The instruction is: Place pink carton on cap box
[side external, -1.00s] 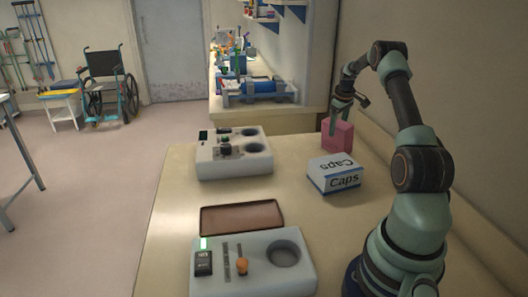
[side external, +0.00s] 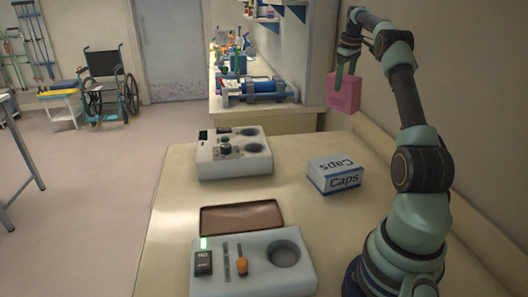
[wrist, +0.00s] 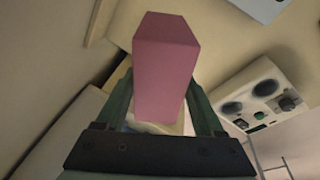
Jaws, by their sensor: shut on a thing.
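The pink carton (side external: 344,93) is held in the air above the back right of the table, clear of the surface. My gripper (side external: 342,78) is shut on it from above. In the wrist view the pink carton (wrist: 165,70) sits between the two fingers of my gripper (wrist: 163,110). The cap box (side external: 334,175), white and blue with "Caps" lettering, stands on the table, lower and nearer the camera than the carton. Its top looks bare. A small pale corner at the top right of the wrist view may be the cap box, but I cannot tell for sure.
A white device (side external: 235,155) with knobs and a round well stands left of the cap box. A similar device (side external: 250,268) is at the front, with a brown tray (side external: 242,218) behind it. The wall runs along the right. The table between is clear.

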